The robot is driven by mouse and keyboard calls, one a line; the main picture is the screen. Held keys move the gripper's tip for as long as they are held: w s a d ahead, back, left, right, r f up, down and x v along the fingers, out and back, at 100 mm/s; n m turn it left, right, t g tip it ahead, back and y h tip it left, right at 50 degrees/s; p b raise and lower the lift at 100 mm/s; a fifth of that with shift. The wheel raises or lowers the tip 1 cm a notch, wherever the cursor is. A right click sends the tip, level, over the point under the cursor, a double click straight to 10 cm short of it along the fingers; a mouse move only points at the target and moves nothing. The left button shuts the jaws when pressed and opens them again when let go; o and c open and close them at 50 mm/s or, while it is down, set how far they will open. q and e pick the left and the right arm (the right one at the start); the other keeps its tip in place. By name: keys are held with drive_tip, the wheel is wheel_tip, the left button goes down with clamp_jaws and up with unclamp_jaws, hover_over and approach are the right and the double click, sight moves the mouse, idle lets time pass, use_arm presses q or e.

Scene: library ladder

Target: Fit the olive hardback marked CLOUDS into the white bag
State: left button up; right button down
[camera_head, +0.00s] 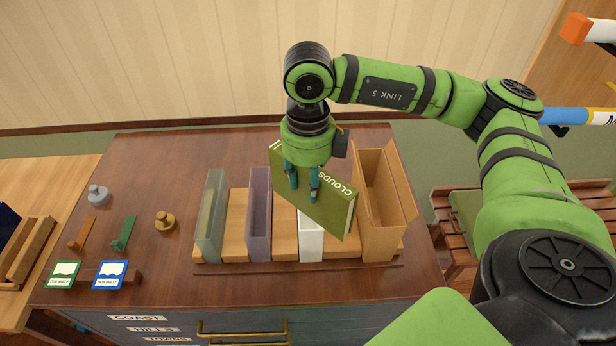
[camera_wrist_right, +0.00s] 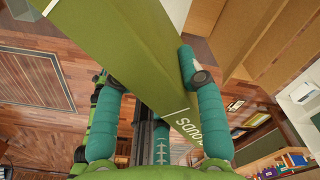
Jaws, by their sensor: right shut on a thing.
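The olive hardback marked CLOUDS (camera_head: 328,207) is held by my right gripper (camera_head: 302,190). It hangs turned at an angle, its lower right corner toward the tan box. The white bag (camera_head: 311,243) stands in the row on the table, below and partly behind the book; its mouth is mostly hidden. I cannot tell whether the book's lower edge touches it. In the right wrist view the book (camera_wrist_right: 125,60) runs between the teal fingers (camera_wrist_right: 155,95), which are shut on it. My left gripper is not in view.
A tall open tan box (camera_head: 380,215) stands close at the book's right. A purple holder (camera_head: 259,215) and a grey-green holder (camera_head: 212,215) stand left, with wooden blocks between. Small weights (camera_head: 165,221), wedges (camera_head: 124,233) and cards (camera_head: 110,274) lie farther left.

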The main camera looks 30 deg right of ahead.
drive_tip(key=shift+f, duration=0.15)
drive_tip(key=c, duration=0.8)
unclamp_jaws()
drive_tip(key=shift+o, duration=0.2)
drive_tip(key=shift+r+p, duration=0.35)
drive_tip(key=shift+r, duration=0.05)
wheel_tip(320, 180, up, 7)
drive_tip(key=b, duration=0.3)
drive_tip(key=shift+f, duration=0.2)
wheel_tip(320, 180, up, 4)
drive_tip(key=shift+r, duration=0.55)
